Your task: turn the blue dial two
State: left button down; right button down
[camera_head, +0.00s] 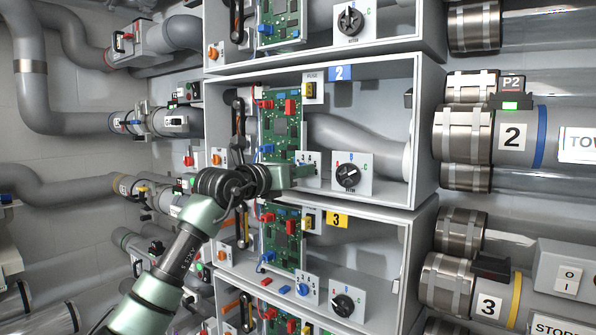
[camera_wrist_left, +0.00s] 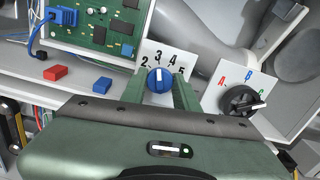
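The blue dial (camera_wrist_left: 159,81) of box 2 is on a small white plate (camera_wrist_left: 165,58) with the numbers 2 to 5. Its white mark points up, roughly toward 3. My left gripper (camera_wrist_left: 160,92) is open, with one green finger on each side of the dial. I cannot tell whether either finger touches it. In the head view my left gripper (camera_head: 303,172) reaches into the box with the blue "2" label (camera_head: 340,73) and hides the dial there; only the plate's upper part (camera_head: 311,158) shows. My right gripper is not in view.
A black A-B-C dial (camera_head: 348,175) is just right of the gripper; it also shows in the left wrist view (camera_wrist_left: 240,102). A green circuit board (camera_head: 281,125) stands to the left. The wrist view shows a red block (camera_wrist_left: 57,72) and a blue block (camera_wrist_left: 103,84) left of the fingers.

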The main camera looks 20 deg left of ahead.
pick_arm(q)
jog(key=shift+a+n+b, duration=0.1)
jog(key=shift+n+b, duration=1.8)
jog(key=shift+n, duration=2)
jog(key=c, duration=1.1)
grip_release()
jog(key=shift+o, duration=0.2)
